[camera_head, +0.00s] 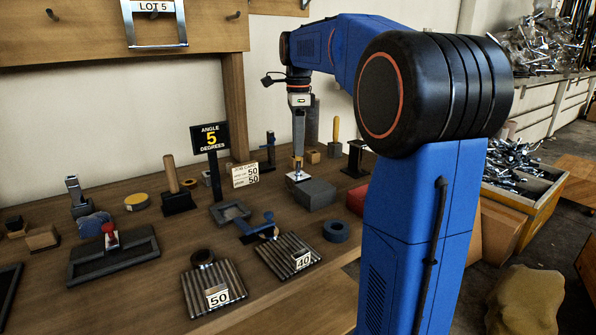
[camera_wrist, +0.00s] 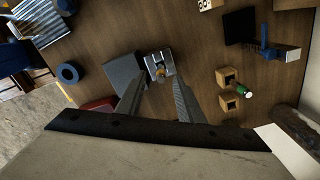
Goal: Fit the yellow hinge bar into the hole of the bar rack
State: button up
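My gripper (camera_head: 298,150) points down over the back middle of the bench. In the wrist view its two fingers (camera_wrist: 160,77) stand apart, on either side of a small orange-yellow piece (camera_wrist: 160,71) on a bright metal plate (camera_wrist: 156,61). The plate also shows under my gripper in the head view (camera_head: 298,177). I cannot tell whether this piece is the yellow hinge bar. A yellow upright bar (camera_head: 336,128) stands at a small wooden block (camera_head: 334,149) to the right. Two wooden blocks with dark holes (camera_wrist: 225,76) show in the wrist view; I cannot tell which thing is the bar rack.
A grey block (camera_head: 315,195) stands close beside the plate. A blue ring (camera_head: 336,231), ribbed plates marked 50 (camera_head: 213,289) and 40 (camera_head: 288,255), and a sign reading angle 5 degrees (camera_head: 209,138) stand on the bench. Bare wood shows between the plate and the holed blocks.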

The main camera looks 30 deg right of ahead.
aim_at(298, 162)
jog(key=shift+f, duration=3.2)
grip_shut()
